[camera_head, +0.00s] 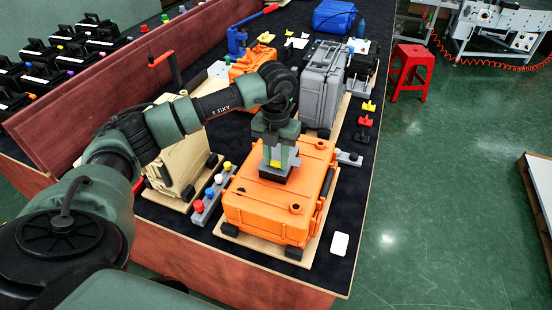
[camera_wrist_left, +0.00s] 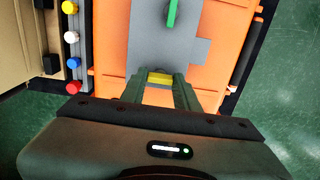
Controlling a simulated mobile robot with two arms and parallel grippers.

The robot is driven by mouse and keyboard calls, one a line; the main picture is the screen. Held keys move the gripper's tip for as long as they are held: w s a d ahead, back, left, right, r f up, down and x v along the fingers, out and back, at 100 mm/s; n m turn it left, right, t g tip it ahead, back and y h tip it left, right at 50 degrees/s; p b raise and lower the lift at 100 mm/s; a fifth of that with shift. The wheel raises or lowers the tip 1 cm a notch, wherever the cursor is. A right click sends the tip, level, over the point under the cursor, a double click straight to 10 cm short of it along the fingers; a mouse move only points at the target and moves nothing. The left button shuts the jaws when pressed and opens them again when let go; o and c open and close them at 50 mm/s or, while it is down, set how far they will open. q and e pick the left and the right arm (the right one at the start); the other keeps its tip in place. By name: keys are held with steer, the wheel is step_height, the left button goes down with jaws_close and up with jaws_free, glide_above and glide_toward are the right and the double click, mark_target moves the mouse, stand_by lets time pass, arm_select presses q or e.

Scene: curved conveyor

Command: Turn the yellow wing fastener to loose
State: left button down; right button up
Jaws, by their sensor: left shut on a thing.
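The yellow wing fastener (camera_wrist_left: 159,79) sits between the fingertips of my left gripper (camera_wrist_left: 160,82) in the left wrist view. The two fingers press on it from both sides, so the gripper is shut on it. In the head view my left gripper (camera_head: 277,168) points down over the top of the orange case (camera_head: 255,205), and a bit of yellow (camera_head: 276,163) shows there. Its exact turn angle is hard to tell because the fingers cover its ends. A grey plate (camera_wrist_left: 145,40) with a green bar (camera_wrist_left: 172,13) lies beyond it. My right gripper is not in view.
A grey rail with red (camera_head: 198,206), blue, white and yellow knobs stands left of the orange case. A tan case (camera_head: 172,165) is further left, and a grey case (camera_head: 318,85) stands behind. A white card (camera_head: 340,244) lies near the table's right edge.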

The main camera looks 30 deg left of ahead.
arm_select(q)
steer(key=shift+w+r, duration=0.15)
stand_by(0.3)
steer(key=c, duration=1)
jaws_free()
steer(key=shift+c, duration=0.2)
step_height(320, 180, up, 8)
steer(key=shift+f+b, duration=0.15)
steer(key=shift+b, duration=0.8)
